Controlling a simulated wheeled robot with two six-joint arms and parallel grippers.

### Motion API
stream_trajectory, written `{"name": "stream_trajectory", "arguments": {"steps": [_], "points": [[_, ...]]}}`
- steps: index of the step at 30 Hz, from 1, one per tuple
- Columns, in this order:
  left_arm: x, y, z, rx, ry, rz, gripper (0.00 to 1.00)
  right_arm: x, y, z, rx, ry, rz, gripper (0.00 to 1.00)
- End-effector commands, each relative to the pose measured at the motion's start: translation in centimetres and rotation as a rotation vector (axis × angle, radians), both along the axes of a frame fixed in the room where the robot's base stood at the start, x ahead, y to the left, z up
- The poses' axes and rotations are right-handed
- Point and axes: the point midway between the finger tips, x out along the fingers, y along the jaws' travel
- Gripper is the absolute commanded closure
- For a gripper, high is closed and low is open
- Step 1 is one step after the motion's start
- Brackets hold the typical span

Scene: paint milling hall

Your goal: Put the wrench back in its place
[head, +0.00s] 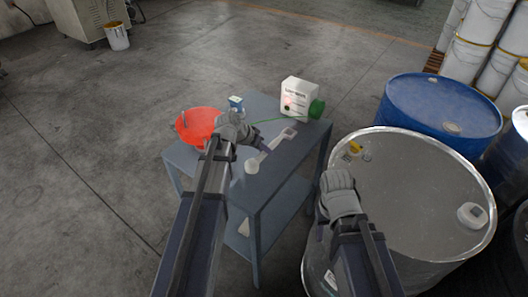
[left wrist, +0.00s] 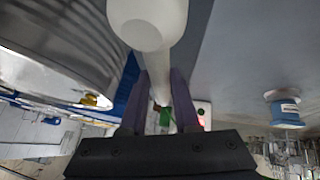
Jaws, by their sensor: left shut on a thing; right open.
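A long white tool, which I take to be the wrench (head: 274,145), has a rounded knob at its near end and a wider far end. My left gripper (head: 262,147) is shut on its shaft above the blue-grey table (head: 265,190). In the left wrist view the white shaft (left wrist: 155,25) runs between the two dark fingers of my left gripper (left wrist: 158,100), its round end close to the camera. I cannot tell whether the tool touches the tabletop. My right gripper (head: 340,185) is over the near edge of the grey drum (head: 410,180), empty; its fingers are hardly visible.
A blue drum (head: 440,108) stands behind the grey one. The floor left of the table is clear.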

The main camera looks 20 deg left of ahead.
Motion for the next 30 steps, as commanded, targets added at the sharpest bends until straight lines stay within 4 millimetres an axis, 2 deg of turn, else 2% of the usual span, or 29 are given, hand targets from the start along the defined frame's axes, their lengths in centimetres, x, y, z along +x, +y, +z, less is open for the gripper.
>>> {"name": "stream_trajectory", "arguments": {"steps": [18, 30], "points": [[0.0, 0.0, -5.0, 0.0, 0.001, -0.003, 1.0, 0.0, 0.0, -5.0, 0.0, 0.0, 0.0, 0.5], [0.0, 0.0, -5.2, 0.0, 0.001, -0.003, 1.0, 0.0, 0.0, -5.2, 0.0, 0.0, 0.0, 0.5]]}}
